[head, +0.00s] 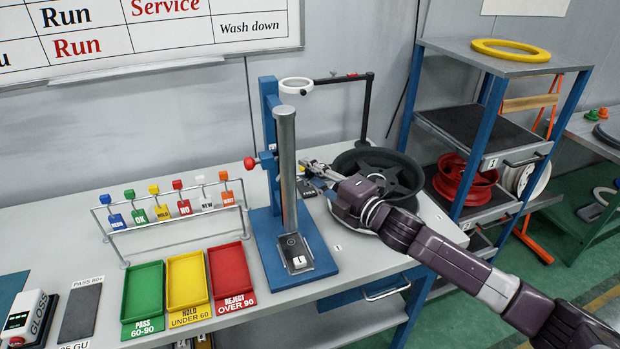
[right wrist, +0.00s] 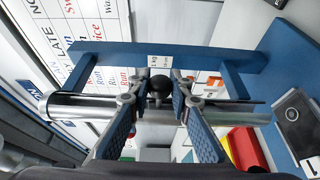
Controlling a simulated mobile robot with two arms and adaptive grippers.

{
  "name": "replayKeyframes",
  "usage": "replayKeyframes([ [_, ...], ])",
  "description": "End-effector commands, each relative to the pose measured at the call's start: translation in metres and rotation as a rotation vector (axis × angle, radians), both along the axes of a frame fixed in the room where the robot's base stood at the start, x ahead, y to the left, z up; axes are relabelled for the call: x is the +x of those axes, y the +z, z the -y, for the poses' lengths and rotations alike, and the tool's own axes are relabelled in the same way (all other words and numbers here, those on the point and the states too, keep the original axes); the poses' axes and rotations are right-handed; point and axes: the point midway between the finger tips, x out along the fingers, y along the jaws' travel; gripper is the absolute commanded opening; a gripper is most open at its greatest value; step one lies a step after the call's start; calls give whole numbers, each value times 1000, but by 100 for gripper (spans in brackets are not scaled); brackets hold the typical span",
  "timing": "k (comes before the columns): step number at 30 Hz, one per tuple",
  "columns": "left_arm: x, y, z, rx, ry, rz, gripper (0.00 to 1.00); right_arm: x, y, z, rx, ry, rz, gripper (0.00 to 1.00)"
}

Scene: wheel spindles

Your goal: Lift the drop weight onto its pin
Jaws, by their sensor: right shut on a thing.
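The drop tester has a tall silver guide tube (head: 287,180) upright on a blue base (head: 262,240). A blue post (head: 269,110) stands behind it, with a red-knobbed pin (head: 250,163) on its left side. In the right wrist view the tube (right wrist: 75,106) lies across the picture. A black ball knob (right wrist: 160,87), apparently the drop weight's handle, sits at the tube between my fingertips. The weight's body is hidden. My right gripper (head: 308,168) is shut on this knob about halfway up the tube; it also shows in the wrist view (right wrist: 158,90). My left gripper is not in view.
A ring on an arm (head: 296,86) is above the tube's top. A black wheel (head: 378,172) lies to the right, under my right forearm. Green (head: 143,290), yellow (head: 188,283) and red (head: 230,271) trays and a tag rack (head: 175,225) stand left.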

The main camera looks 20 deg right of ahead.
Motion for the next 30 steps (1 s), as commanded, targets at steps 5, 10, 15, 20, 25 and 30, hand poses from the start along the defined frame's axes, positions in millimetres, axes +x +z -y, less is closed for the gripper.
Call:
replayKeyframes([
  [5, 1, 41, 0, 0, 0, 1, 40, 1, 57, 1, 0, 0, 13, 0],
  [10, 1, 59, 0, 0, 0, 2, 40, 1, 80, 1, 1, 0, 12, 0],
  [15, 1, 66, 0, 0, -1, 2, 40, 1, 91, 1, 0, -1, 12, 0],
  [20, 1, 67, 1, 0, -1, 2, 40, 1, 92, 1, 0, -1, 12, 0],
  [25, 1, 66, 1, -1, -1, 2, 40, 1, 92, 1, 1, -1, 12, 0],
  [30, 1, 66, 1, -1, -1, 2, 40, 1, 91, 1, 1, -1, 12, 26],
])
